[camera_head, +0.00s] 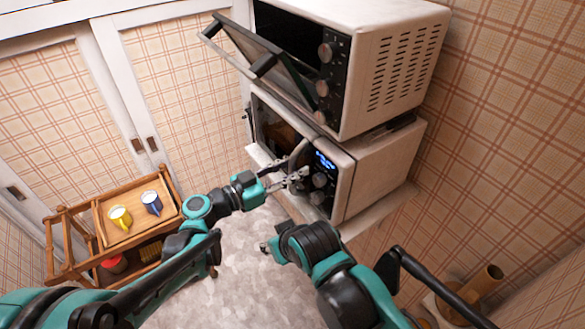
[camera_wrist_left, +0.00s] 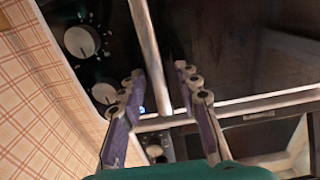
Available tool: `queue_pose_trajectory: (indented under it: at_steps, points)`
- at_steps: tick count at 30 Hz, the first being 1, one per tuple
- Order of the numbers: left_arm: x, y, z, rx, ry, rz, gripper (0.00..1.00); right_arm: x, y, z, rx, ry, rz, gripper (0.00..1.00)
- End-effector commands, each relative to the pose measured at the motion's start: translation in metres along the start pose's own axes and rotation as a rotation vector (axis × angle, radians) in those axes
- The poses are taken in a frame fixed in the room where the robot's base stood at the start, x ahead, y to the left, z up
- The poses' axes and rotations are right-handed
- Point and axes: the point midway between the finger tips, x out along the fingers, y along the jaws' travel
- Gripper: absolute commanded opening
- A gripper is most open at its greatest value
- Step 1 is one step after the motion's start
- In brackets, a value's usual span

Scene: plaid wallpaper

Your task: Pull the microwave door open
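The white microwave (camera_head: 375,165) is the lower of two stacked appliances, with a dark door (camera_head: 273,130), a lit blue display and knobs. Its door looks shut. The pale door handle (camera_head: 299,152) runs along the door beside the control panel; it also shows in the left wrist view (camera_wrist_left: 148,50). My left gripper (camera_head: 298,178) is at the handle's lower part. In the left wrist view, its fingers (camera_wrist_left: 158,78) are apart, with the handle bar between them; firm contact does not show. My right gripper (camera_head: 267,246) is lower, away from the microwave, and its fingers are too small to judge.
A white oven (camera_head: 395,65) sits on top, its drop-down door (camera_head: 262,55) tilted open above my left gripper. Brown cylinders (camera_head: 487,279) stand at lower right. The floor between is clear.

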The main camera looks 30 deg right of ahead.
Motion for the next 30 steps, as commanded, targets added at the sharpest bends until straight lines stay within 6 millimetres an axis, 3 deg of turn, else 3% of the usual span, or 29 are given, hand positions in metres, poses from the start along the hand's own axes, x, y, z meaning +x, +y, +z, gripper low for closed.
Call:
queue_pose_trajectory:
  at_steps: [3,6,7,19,30]
  points:
    - [0.000,0.000,0.000,0.000,0.000,0.000,0.30,0.000,0.000,0.000,0.000,0.000,0.000,0.40]
    - [0.000,0.000,0.000,0.000,0.000,0.000,0.04,0.000,0.000,0.000,0.000,0.000,0.000,0.40]
    - [0.000,0.000,0.000,0.000,0.000,0.000,0.00,0.000,0.000,0.000,0.000,0.000,0.000,0.40]
    - [-0.008,-0.003,0.000,0.000,0.000,0.025,0.00,0.001,0.000,0.000,0.000,0.000,0.000,0.40]
    - [-0.061,-0.019,0.000,0.000,0.000,0.203,0.00,0.003,0.000,0.002,0.000,0.000,0.000,0.40]
